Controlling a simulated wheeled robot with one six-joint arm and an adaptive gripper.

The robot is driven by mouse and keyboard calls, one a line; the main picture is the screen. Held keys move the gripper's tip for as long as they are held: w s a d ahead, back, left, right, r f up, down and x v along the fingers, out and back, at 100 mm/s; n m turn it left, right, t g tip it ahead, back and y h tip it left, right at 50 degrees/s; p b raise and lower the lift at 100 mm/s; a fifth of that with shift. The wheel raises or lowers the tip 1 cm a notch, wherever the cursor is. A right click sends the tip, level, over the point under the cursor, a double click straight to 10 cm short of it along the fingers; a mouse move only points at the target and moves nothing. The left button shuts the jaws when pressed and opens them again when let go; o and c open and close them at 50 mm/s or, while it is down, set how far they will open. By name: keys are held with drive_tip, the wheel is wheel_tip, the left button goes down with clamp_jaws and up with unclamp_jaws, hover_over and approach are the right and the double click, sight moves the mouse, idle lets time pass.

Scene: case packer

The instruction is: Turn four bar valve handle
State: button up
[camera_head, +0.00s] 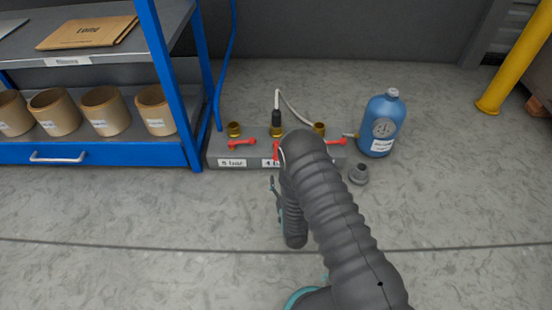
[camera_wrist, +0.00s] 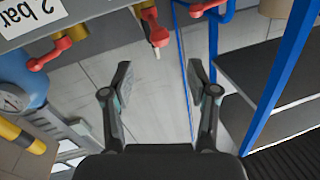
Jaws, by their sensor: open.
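The grey valve block (camera_head: 215,150) lies on the floor and carries red bar handles. The "4 bar" label (camera_head: 270,162) is partly hidden by my arm. The red handle above it (camera_head: 277,150) shows only in part; its bar seems to point outward, unlike the crosswise left handle (camera_head: 241,143). In the wrist view, the middle red handle (camera_wrist: 151,20) is ahead of my gripper, roughly between the finger lines and apart from them. My gripper (camera_wrist: 159,84) is open and empty. In the head view, my arm hides most of it.
The "5 bar" label (camera_head: 232,162) is at the block's left. The right handle (camera_head: 337,142) is crosswise; its "2 bar" label (camera_wrist: 30,12) shows in the wrist view. A blue bottle (camera_head: 384,122) and grey fitting (camera_head: 358,175) stand right. A blue rack (camera_head: 175,80) stands left.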

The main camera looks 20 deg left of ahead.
drive_tip(key=b+x, duration=0.1)
drive_tip(key=x, duration=1)
drive_tip(key=shift+w+a, duration=0.1)
drive_tip(key=shift+w, duration=0.25)
clamp_jaws()
